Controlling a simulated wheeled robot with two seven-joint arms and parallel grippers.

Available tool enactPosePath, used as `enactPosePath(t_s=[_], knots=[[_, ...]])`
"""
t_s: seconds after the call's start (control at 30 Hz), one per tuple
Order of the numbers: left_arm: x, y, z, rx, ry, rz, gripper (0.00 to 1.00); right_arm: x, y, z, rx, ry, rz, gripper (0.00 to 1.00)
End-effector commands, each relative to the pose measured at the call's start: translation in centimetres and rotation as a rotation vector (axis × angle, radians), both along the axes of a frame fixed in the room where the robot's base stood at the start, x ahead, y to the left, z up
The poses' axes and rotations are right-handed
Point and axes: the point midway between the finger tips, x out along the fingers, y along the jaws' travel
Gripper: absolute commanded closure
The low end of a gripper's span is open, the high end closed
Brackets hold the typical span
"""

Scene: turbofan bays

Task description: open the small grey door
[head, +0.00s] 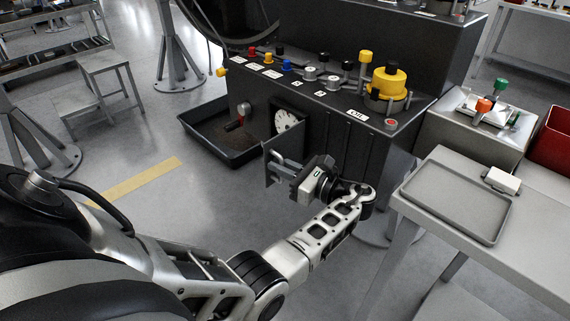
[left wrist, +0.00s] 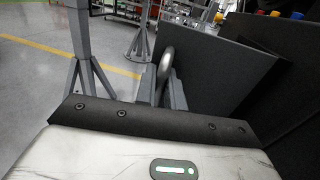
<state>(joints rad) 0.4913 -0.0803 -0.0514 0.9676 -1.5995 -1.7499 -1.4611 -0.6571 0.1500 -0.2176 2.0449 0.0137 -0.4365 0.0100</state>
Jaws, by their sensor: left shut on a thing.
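The small grey door (head: 271,182) is a flat dark panel low on the front of the black cabinet. It stands out from the cabinet face, swung at least partly open; its hinge side is hard to make out. My left gripper (head: 286,165) is at the door, with its arm coming in from the lower left. In the left wrist view the panel (left wrist: 225,72) fills the right side, and a rounded grey handle (left wrist: 167,62) sits between my two fingers, which are shut on it. My right gripper is out of view.
The black cabinet (head: 340,135) carries coloured knobs on top and a round gauge (head: 286,121) on its front. A black tray (head: 210,140) lies on the floor to the left. A grey table with a shallow tray (head: 456,203) stands close on the right.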

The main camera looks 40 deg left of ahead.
Motion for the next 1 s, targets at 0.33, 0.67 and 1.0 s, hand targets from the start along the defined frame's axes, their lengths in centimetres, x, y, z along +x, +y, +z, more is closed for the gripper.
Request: enactPosePath(t_s=[0.33, 0.67, 1.0], knots=[[-0.2, 0.0, -0.2, -0.003, 0.003, 0.017, 1.00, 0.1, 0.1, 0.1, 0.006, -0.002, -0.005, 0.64], [-0.1, 0.0, -0.1, -0.003, 0.002, 0.015, 0.85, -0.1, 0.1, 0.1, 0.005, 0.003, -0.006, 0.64], [-0.5, -1.8, 0.0, -0.004, 0.001, 0.028, 0.85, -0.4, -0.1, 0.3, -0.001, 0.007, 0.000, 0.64]])
